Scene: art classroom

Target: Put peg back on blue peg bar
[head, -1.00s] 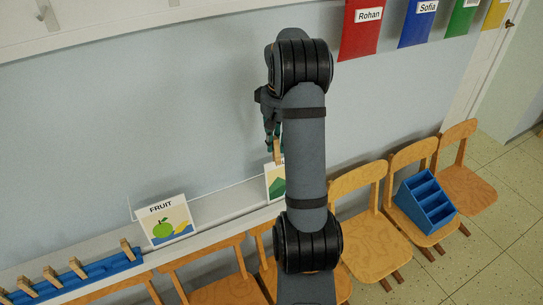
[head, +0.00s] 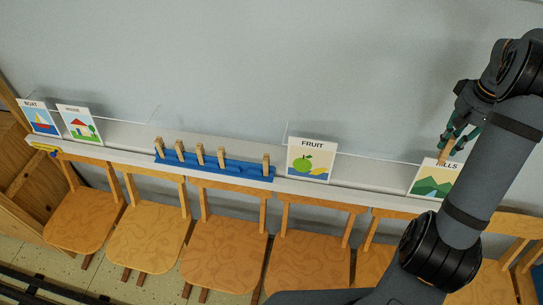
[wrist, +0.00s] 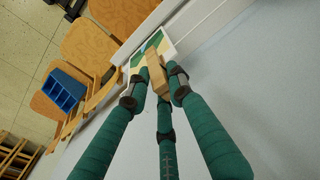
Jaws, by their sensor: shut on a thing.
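My gripper (head: 457,139) is at the right of the head view, above the HILLS card. It is shut on a light wooden peg (head: 447,151), which also shows between the green fingers in the wrist view (wrist: 157,77). The peg overlaps the top of the HILLS card (head: 432,185); I cannot tell whether they touch. The blue peg bar (head: 240,171) lies on the white ledge, left of the FRUIT card, well to the left of my gripper. Several pegs stand upright on it, with a wider gap between the rightmost peg (head: 266,163) and the others.
The FRUIT card (head: 310,161) stands between the bar and my gripper. BOAT (head: 40,118) and HOUSE (head: 79,125) cards stand at the far left of the ledge (head: 345,184). Wooden chairs (head: 230,240) line the front.

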